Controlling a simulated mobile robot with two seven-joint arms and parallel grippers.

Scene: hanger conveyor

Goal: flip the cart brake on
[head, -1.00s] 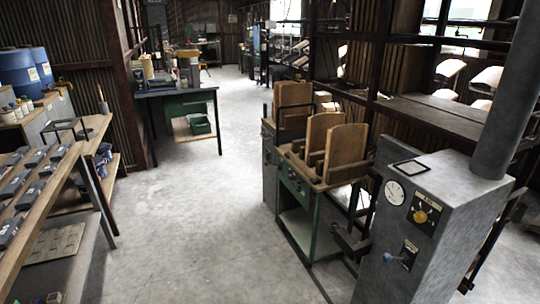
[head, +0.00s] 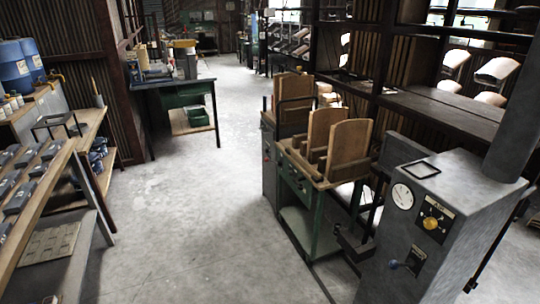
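A green wheeled-looking cart (head: 297,205) with a wooden top stands right of the middle; its feet are hard to make out. Upright wooden boards (head: 347,147) stand on it. I cannot pick out a brake on the cart. A grey cabinet (head: 440,215) stands in front of the cart at the right. It has a white dial (head: 402,196), a yellow knob (head: 431,223) and a lever with a blue knob (head: 393,265). Neither of my grippers is in view.
A wooden rack (head: 62,165) with dark blocks runs along the left. Blue drums (head: 14,72) are at the far left. The concrete floor (head: 190,210) between rack and cart is clear.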

